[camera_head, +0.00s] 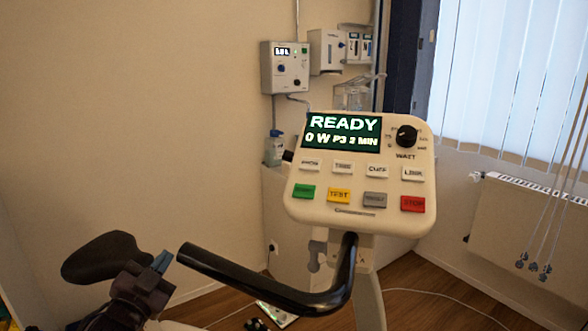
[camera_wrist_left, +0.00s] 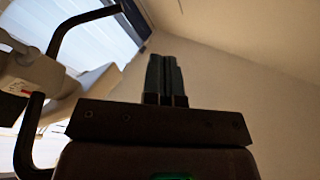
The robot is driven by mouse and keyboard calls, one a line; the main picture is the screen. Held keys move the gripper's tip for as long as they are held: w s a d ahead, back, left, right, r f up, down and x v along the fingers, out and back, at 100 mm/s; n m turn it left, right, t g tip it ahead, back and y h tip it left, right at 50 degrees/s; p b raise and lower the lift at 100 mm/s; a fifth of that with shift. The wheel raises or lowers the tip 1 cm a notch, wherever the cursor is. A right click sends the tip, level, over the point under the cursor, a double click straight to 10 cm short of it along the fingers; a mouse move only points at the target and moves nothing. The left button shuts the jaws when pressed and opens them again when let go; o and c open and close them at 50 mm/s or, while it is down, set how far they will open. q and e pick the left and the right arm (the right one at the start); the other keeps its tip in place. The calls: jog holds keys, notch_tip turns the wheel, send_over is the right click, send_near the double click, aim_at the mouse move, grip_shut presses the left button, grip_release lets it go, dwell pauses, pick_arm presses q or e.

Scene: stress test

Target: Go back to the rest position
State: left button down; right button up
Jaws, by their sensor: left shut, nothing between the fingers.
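My left gripper (camera_head: 162,262) is at the lower left in the head view, in front of the black saddle and just left of the handlebar's end. Its fingers are closed together and hold nothing; they also show in the left wrist view (camera_wrist_left: 165,75), pointing up towards the bare wall and ceiling. The ergometer console (camera_head: 360,175) stands upright in the middle of the head view. Its display (camera_head: 342,131) reads READY, 0 W, P3 2 MIN. My right gripper does not show in either view.
The black handlebar (camera_head: 262,290) curves close to the right of my left gripper. The black saddle (camera_head: 100,258) is at the far left. Wall-mounted devices (camera_head: 286,68) hang behind the console. A radiator (camera_head: 530,225) and hanging cords are at the right. The wall side at left looks clear.

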pick_arm(q)
jog(key=s+a+f+n+g+y, duration=0.1)
jog(key=s+f+n+g, duration=0.3)
jog(key=s+f, duration=0.8)
jog(key=s+a+f+n+g+y, duration=0.1)
jog(key=s+f+n+g+y, duration=0.2)
jog(key=s+f, duration=1)
notch_tip(320, 180, down, 7)
jog(key=shift+s+r+n+g, duration=0.1)
jog(key=shift+s+n+g, duration=0.05)
jog(key=shift+n+g, duration=0.45)
jog(key=shift+a, duration=0.15)
